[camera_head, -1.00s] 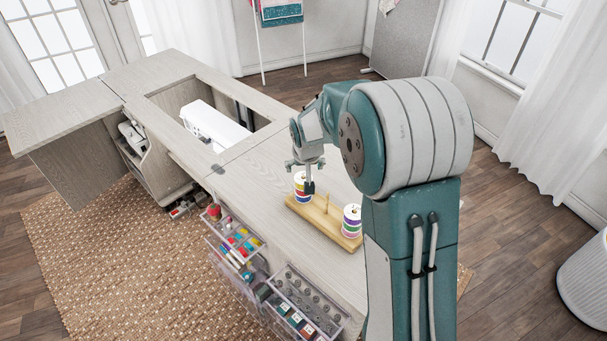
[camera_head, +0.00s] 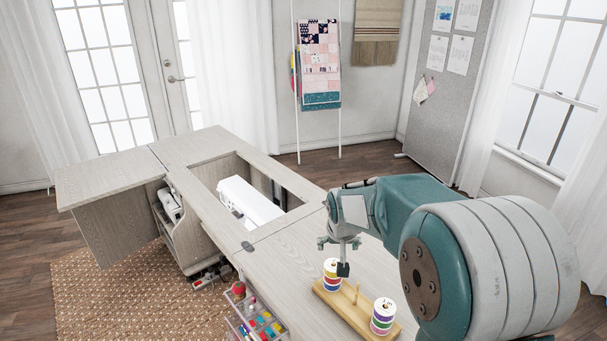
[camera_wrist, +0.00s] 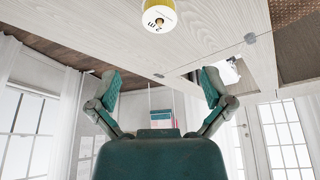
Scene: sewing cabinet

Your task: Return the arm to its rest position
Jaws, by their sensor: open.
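My arm reaches over the sewing cabinet top (camera_head: 300,246) from the right in the head view. My gripper (camera_head: 342,244) points down near the far spool of ribbon (camera_head: 332,268). In the wrist view my gripper (camera_wrist: 160,95) has its two green fingers spread wide with nothing between them. The white and yellow end of a spool (camera_wrist: 159,16) shows at the top of that view, apart from the fingers. In the head view the far spool and a second spool (camera_head: 383,314) stand on a wooden peg holder (camera_head: 345,311), with a bare peg between them.
A white sewing machine (camera_head: 247,199) sits in the cabinet's opening. Open clear drawers (camera_head: 254,326) with colourful thread stick out at the front. A ladder rack with a quilt (camera_head: 320,62) and a grey pinboard (camera_head: 447,90) stand behind. The cabinet's left leaf (camera_head: 110,177) is clear.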

